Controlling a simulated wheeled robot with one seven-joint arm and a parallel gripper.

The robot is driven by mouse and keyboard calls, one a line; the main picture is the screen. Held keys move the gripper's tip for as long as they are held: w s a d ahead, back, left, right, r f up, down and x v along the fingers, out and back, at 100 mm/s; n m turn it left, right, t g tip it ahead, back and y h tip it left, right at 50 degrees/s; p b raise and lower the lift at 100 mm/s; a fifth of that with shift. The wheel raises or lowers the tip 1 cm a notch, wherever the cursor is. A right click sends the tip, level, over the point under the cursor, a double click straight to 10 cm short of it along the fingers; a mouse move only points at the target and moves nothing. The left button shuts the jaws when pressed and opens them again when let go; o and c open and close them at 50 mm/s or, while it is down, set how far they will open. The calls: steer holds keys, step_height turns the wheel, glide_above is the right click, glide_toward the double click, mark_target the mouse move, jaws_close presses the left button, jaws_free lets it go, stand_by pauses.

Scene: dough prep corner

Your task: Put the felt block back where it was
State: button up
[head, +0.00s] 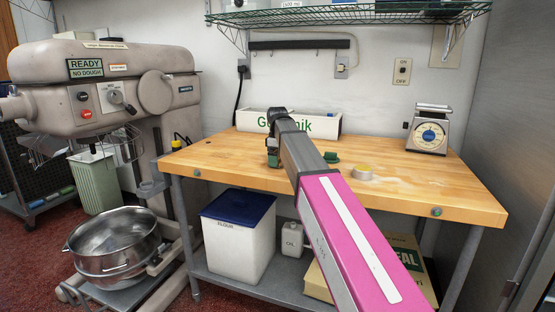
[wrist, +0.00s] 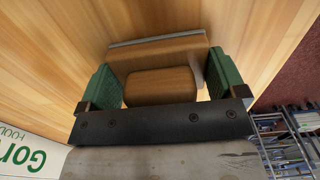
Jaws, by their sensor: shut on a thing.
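My gripper (head: 273,153) is over the worktable, left of the table's middle, partly hidden behind my forearm. In the wrist view my gripper (wrist: 162,84) has a green pad on each side, shut on a brown block with a thin grey strip along its far edge. I take this to be the felt block (wrist: 158,86). Its far part lies beyond the pads, over the wooden top. In the head view the block is hidden, and I cannot tell whether it touches the table.
A wire shelf (head: 350,14) hangs above. A mixer (head: 110,85) stands left.

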steer(key=shift+f, duration=0.15)
steer(key=o, duration=0.6)
step_height(320, 180, up, 12)
steer(key=shift+r, duration=0.15)
